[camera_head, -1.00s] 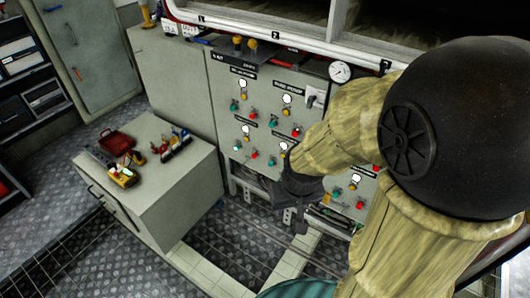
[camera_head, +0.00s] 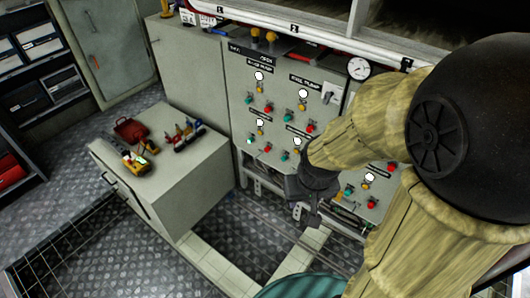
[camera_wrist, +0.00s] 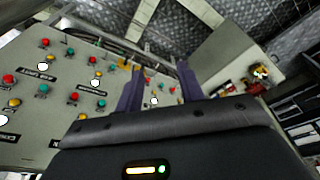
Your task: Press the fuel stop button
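A grey control panel (camera_head: 235,85) carries several groups of red, green and yellow buttons with white round lamps. The label over the upper right group seems to end in "PUMP"; I cannot read any label as fuel stop. Red buttons show at the upper left (camera_head: 269,107), upper right (camera_head: 310,127) and lower left (camera_head: 267,148). My gripper (camera_head: 301,214) is in front of the panel's lower middle and hides some buttons. In the wrist view the panel (camera_wrist: 25,130) appears upside down, and my gripper's two fingers (camera_wrist: 158,85) stand apart with nothing between them. No contact with a button is visible.
A grey cabinet (camera_head: 200,180) with tools and a red box (camera_head: 130,130) on top stands left of the panel. A gauge (camera_head: 358,68) and a white pipe (camera_head: 240,22) are above the panel. Patterned metal floor (camera_head: 90,250) is clear at the front left.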

